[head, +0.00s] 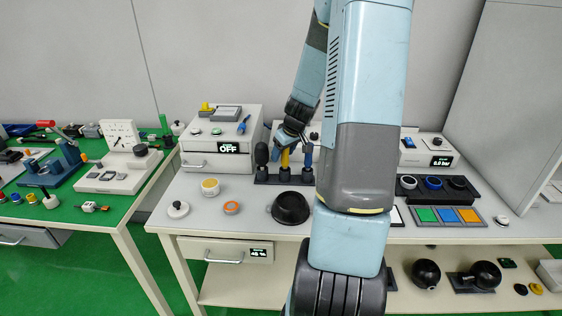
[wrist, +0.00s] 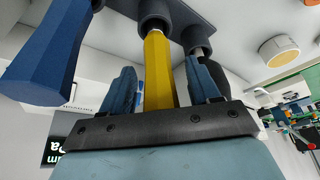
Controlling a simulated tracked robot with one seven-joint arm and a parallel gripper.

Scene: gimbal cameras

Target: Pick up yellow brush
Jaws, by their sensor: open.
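The yellow brush (wrist: 158,75) stands upright in a black holder (head: 290,180); in the head view its yellow handle (head: 285,159) shows between its neighbours. My gripper (wrist: 161,92) is open, with one blue-grey finger on each side of the yellow handle. I cannot tell whether either finger touches it. In the head view my gripper (head: 289,138) is at the top of the brush, and my arm hides part of the holder's right side. A blue-handled tool (wrist: 47,55) stands beside the yellow brush in the holder, and a black one (head: 262,155) stands at its left end.
A white box reading OFF (head: 222,135) stands left of the holder. A black bowl (head: 290,208) sits in front of it. An orange ring (head: 231,208) and a yellow-topped jar (head: 210,187) lie left on the white table. A green table (head: 100,210) adjoins on the left.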

